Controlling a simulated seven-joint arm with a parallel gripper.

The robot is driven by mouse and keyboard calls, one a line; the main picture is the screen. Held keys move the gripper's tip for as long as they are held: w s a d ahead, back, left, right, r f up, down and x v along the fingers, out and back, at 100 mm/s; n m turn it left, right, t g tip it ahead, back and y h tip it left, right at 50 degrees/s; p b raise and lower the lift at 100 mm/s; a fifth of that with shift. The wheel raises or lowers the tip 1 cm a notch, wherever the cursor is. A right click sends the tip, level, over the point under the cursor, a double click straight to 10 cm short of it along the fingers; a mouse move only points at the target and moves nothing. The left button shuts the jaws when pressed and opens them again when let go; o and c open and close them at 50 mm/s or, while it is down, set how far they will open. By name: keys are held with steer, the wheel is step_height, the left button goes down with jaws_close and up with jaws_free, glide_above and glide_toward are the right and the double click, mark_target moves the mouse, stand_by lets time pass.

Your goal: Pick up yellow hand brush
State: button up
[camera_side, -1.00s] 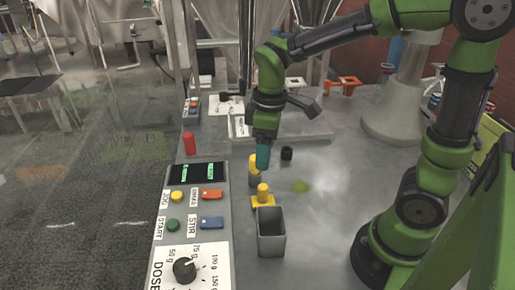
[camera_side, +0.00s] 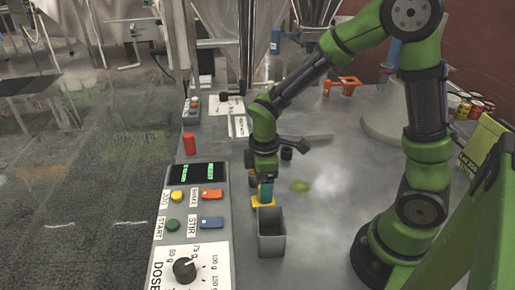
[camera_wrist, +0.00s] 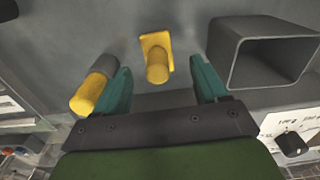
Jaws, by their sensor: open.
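The yellow hand brush (camera_side: 262,202) stands on the grey table, just behind an open grey box, with a flat yellow base and an upright round yellow handle. In the wrist view the brush (camera_wrist: 157,68) shows between the two teal fingers. My gripper (camera_side: 265,190) is open and low at the brush, pointing down. In the wrist view my gripper (camera_wrist: 161,72) has a gap on each side of the handle. I cannot tell whether a finger touches it. In the side view the fingers partly hide the handle.
A grey cylinder with a yellow end (camera_wrist: 92,92) stands close outside the left finger in the wrist view. The open grey box (camera_side: 271,243) is near the other finger. A control panel (camera_side: 213,180) lies left; a green patch (camera_side: 301,186) marks the table right.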

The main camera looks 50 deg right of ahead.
step_height(320, 180, down, 5)
steer(key=shift+w+d+f, duration=0.1)
steer(key=shift+w+f, duration=0.05)
steer(key=c, duration=1.2)
steer(key=shift+o, duration=0.2)
step_height(320, 180, up, 10)
steer(key=shift+r, duration=0.1)
